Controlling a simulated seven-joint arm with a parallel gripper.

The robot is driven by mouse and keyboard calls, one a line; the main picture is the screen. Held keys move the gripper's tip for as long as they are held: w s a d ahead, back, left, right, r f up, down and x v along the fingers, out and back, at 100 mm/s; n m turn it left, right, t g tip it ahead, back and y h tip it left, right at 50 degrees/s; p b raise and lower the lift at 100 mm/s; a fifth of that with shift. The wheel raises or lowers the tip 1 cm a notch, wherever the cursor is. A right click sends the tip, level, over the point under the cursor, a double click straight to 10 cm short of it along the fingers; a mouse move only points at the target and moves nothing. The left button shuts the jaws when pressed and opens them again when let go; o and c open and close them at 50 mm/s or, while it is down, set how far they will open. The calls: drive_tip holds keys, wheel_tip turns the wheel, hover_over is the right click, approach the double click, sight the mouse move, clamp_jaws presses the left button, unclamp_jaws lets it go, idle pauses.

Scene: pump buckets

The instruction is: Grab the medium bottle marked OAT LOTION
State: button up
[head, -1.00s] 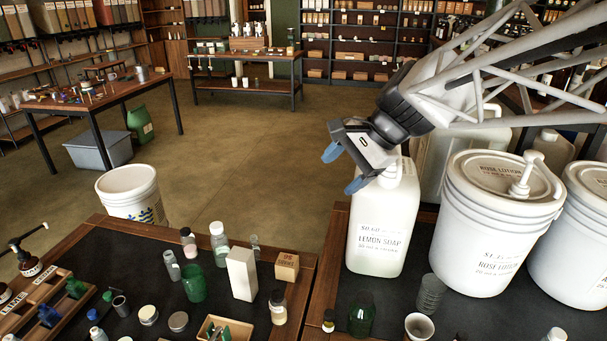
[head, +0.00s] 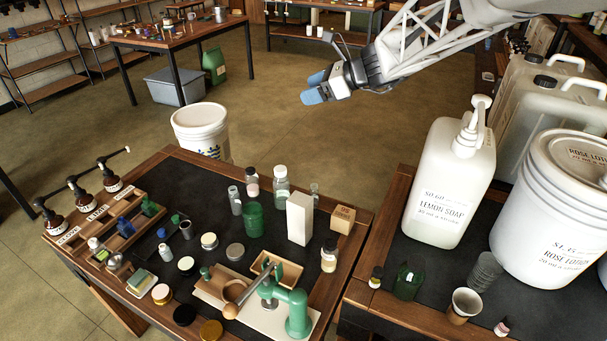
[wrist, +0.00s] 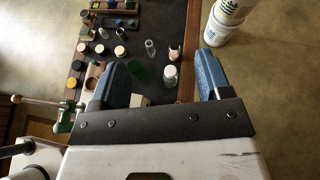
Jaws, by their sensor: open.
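My gripper (head: 313,87) is open and empty in the head view, above and beyond the far edge of the left table. Its two blue fingers also show in the wrist view (wrist: 163,78). No OAT LOTION label is readable. Candidate bottles stand at the table's far side: a clear one with a white cap (head: 282,186), a small one with pinkish contents (head: 252,183) and a grey one (head: 235,201).
A green press (head: 298,312) stands in front. A lemon soap jug (head: 446,185) stands right. A white bucket (head: 201,128) is beyond the table.

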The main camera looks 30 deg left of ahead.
drive_tip(key=w+a+f+m, duration=0.1)
drive_tip(key=a, duration=0.3)
approach(283, 169)
drive_tip(key=x, duration=0.3)
drive_tip(key=shift+f+y, duration=0.2)
drive_tip(key=shift+y, duration=0.2)
drive_tip(key=shift+x, duration=1.3)
drive_tip(key=shift+x, duration=2.6)
drive_tip(key=shift+s, duration=0.1)
